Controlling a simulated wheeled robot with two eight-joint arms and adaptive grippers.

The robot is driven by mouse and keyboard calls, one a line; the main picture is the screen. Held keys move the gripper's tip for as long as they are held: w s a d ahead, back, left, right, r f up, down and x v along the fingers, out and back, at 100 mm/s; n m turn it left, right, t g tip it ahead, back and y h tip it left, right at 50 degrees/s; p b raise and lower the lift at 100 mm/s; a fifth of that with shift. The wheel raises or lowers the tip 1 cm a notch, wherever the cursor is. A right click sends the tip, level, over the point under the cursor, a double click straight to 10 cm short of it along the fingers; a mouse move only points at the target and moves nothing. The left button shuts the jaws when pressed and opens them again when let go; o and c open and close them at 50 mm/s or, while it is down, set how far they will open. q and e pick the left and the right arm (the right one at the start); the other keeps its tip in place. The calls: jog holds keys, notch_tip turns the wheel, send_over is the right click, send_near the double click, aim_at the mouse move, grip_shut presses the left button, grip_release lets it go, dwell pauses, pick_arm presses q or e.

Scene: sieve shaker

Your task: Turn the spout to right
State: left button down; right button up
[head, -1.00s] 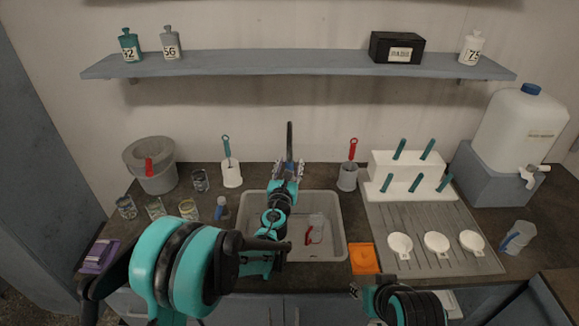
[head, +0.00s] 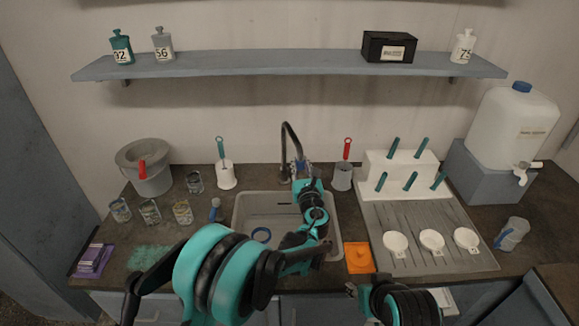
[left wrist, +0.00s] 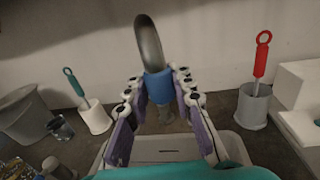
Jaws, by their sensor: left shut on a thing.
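The tap's dark gooseneck spout (head: 285,137) rises at the back of the sink (head: 250,201). Its arch leans over to the right, and its tip comes down at my left gripper (head: 301,172). In the left wrist view the grey spout (left wrist: 148,45) curves down to a blue collar (left wrist: 158,86). The purple-padded fingers of my left gripper (left wrist: 160,110) are on both sides of the collar and shut on the spout end there. The tap's base is partly hidden by the gripper. Only part of my right arm shows, at the bottom.
A white brush holder (head: 226,176) stands left of the tap and a grey one (head: 342,178) right. A white peg rack (head: 400,172) and draining board (head: 440,262) with several white scoops lie further right. A bucket (head: 148,180), jars and an orange item (head: 359,257) flank the sink.

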pick_arm(q)
jog(key=shift+w+d, duration=0.35)
jog(key=shift+d, duration=0.5)
jog(key=shift+w+d, duration=0.35)
jog(key=shift+d, duration=0.5)
jog(key=shift+w+d, duration=0.35)
jog(key=shift+d, duration=0.5)
jog(key=shift+f, duration=0.1)
jog(key=c, duration=1.3)
grip_release()
jog(key=shift+s+d, duration=0.1)
jog(key=shift+d, duration=0.1)
jog(key=shift+a, duration=0.1)
jog(key=s, duration=0.4)
jog(key=s+d, duration=0.1)
jog(key=s, duration=0.7)
jog(key=shift+d, duration=0.2)
